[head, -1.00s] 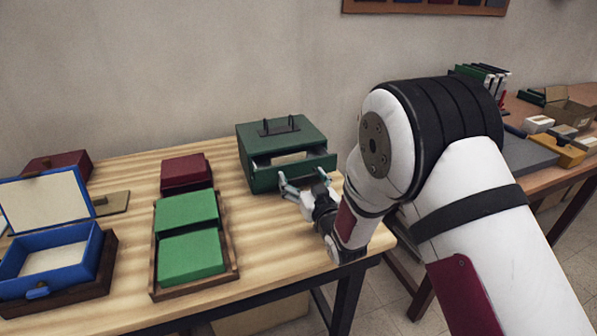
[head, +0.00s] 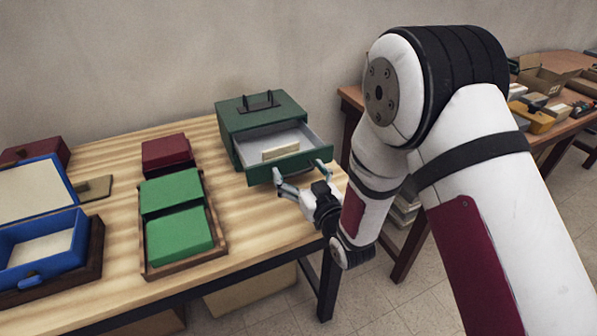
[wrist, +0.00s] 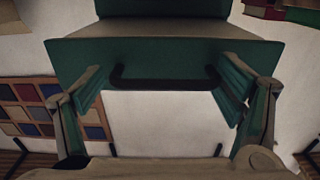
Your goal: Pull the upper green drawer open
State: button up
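The green drawer box (head: 235,121) stands at the back right of the wooden table. Its upper green drawer (head: 259,172) is pulled well out, showing a pale inside with a cream block (head: 281,148) in it. In the wrist view the drawer front (wrist: 160,54) faces me, with a dark bar handle (wrist: 165,84) across it. My gripper (head: 302,175) is in front of the drawer. Its fingers are spread wide, with the tips against the two ends of the handle. The fingers also show in the wrist view (wrist: 163,88). Exact contact is hard to see.
A tray (head: 147,268) with green blocks (head: 179,236) lies left of the drawer box, a dark red box (head: 166,153) behind it. An open blue box (head: 45,245) is at far left. A second table (head: 560,62) with clutter stands to the right.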

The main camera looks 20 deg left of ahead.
jog(key=shift+s+f, duration=0.15)
jog(key=shift+s, duration=0.05)
jog(key=v, duration=1.1)
jog(key=shift+d, duration=0.4)
jog(key=shift+s, duration=0.1)
jog(key=w+d+r+m+h+p, duration=0.1)
jog(key=w+d+r+h+p, duration=0.1)
jog(key=w+d+r+h, duration=0.45)
jog(key=s+d+r+m+g+h+p, duration=0.1)
jog(key=s+d+r+m+h, duration=0.2)
jog(key=d+r, duration=0.9)
jog(key=s+d+r+m+g+h+p, duration=0.2)
jog(key=s+d+r+m+g+h, duration=0.1)
jog(key=s+d, duration=0.75)
jog(key=s+d+r+m+g, duration=0.1)
jog(key=s+d+r, duration=0.1)
jog(key=s, duration=0.6)
jog(key=s+d+r+m+g+h+p, duration=0.1)
jog(key=s+d+r+g, duration=0.1)
jog(key=s, duration=0.6)
jog(key=shift+d+m+g, duration=0.3)
jog(key=shift+d+m, duration=0.1)
jog(key=shift+d, duration=0.35)
